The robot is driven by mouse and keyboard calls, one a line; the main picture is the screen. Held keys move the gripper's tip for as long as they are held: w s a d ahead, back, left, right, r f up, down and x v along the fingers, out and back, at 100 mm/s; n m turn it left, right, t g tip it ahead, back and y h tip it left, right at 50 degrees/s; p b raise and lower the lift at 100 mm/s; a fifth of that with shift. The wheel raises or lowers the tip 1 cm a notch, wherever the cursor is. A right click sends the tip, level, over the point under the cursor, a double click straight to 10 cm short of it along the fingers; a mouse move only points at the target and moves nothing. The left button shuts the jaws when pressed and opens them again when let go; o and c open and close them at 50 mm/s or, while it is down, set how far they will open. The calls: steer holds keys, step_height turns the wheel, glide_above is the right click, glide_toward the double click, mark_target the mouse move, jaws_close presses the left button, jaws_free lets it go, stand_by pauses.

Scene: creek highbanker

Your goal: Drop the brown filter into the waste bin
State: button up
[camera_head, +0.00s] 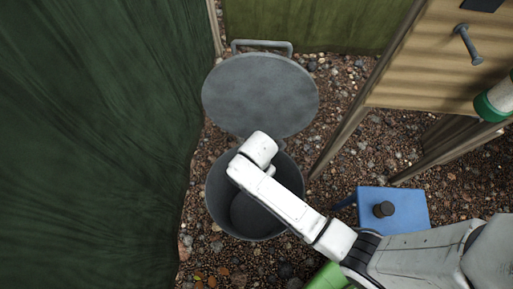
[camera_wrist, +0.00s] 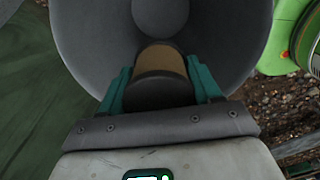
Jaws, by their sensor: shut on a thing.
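The waste bin (camera_head: 217,190) is a round grey metal bin standing on the gravel, with its top open. It also fills the upper part of the wrist view (camera_wrist: 85,40). My gripper (camera_wrist: 160,82) has teal fingers, shut on the brown filter (camera_wrist: 161,60), a short cylinder with a tan-brown side and a dark end towards the camera. The filter is in front of the bin's open mouth in the wrist view. In the head view my arm reaches over the bin, and the gripper and filter are hidden there.
The grey lid (camera_head: 260,95) is swung open behind the bin. Green canvas (camera_head: 90,140) hangs close on the left. A wooden stand (camera_head: 440,60) is at the right. A bright green thing (camera_head: 328,278) lies below.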

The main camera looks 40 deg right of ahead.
steer(key=shift+f+b, duration=2)
steer(key=shift+f, duration=0.25)
steer(key=o, duration=1.1)
steer(key=shift+o, duration=0.2)
steer(key=shift+r, duration=0.15)
step_height(320, 180, up, 11)
steer(key=shift+f+p, duration=0.2)
steer(key=shift+p, duration=0.5)
